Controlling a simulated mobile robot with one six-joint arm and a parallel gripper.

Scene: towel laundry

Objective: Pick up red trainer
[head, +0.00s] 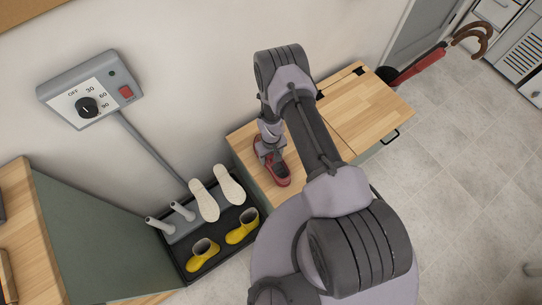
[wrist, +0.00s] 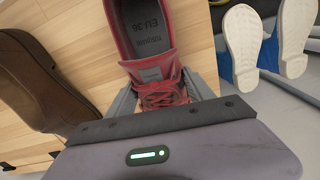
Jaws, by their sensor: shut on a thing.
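The red trainer (head: 279,173) is on or just above the wooden top of a low cabinet in the head view, partly hidden by my arm. In the wrist view the red trainer (wrist: 162,70) shows its laces and a grey insole marked EU 36. My gripper (wrist: 165,90) is shut on the trainer, with one grey finger on each side of its laced part. In the head view my gripper (head: 268,150) is at the trainer's far end. I cannot tell whether the sole touches the wood.
A brown shoe (wrist: 40,75) lies beside the trainer in the wrist view. White-soled shoes (head: 217,193) hang on a rack left of the cabinet (head: 375,105), above a black tray (head: 221,259) with yellow boots (head: 203,253). A dial box (head: 92,90) is on the wall.

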